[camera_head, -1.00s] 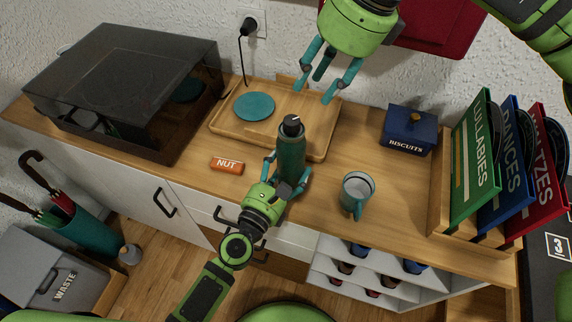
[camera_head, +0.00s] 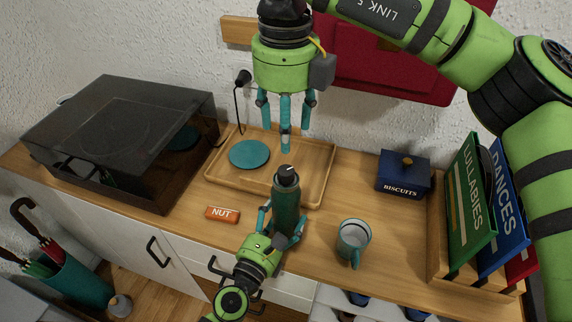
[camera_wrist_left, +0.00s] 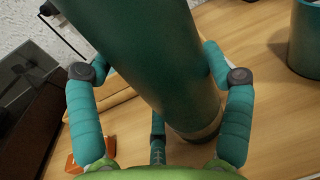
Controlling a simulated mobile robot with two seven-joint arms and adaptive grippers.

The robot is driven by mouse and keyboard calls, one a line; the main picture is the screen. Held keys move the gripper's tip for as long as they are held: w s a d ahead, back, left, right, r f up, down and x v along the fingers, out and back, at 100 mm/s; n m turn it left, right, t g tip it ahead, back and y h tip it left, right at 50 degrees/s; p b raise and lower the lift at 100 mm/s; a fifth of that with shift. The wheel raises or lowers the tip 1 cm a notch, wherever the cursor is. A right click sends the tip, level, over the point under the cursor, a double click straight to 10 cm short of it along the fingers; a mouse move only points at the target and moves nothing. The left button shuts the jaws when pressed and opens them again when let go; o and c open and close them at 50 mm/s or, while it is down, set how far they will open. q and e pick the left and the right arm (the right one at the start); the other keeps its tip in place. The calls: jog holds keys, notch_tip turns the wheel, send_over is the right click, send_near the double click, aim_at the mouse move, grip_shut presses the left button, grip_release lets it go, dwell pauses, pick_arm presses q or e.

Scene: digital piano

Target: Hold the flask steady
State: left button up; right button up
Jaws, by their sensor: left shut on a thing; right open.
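The dark green flask (camera_head: 287,204) stands upright on the wooden counter, its black cap on top. My left gripper (camera_head: 280,226) is shut around the flask's lower body from the front. In the left wrist view, the flask (camera_wrist_left: 155,60) fills the middle, with the teal fingers on both sides and its base at the counter. My right gripper (camera_head: 285,128) hangs open and empty above and behind the flask, over the wooden tray, with its fingers pointing down. It is apart from the cap.
The wooden tray (camera_head: 316,185) with a teal disc (camera_head: 249,155) lies behind the flask. A teal mug (camera_head: 354,240) stands to the right, an orange NUT bar (camera_head: 222,214) to the left. A blue biscuit tin (camera_head: 404,176) and record rack stand at right, a dark-lidded box (camera_head: 125,135) at left.

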aim_at(286, 170)
notch_tip(286, 170, down, 10)
jog(key=shift+f, duration=0.1)
dwell(0.4)
grip_shut()
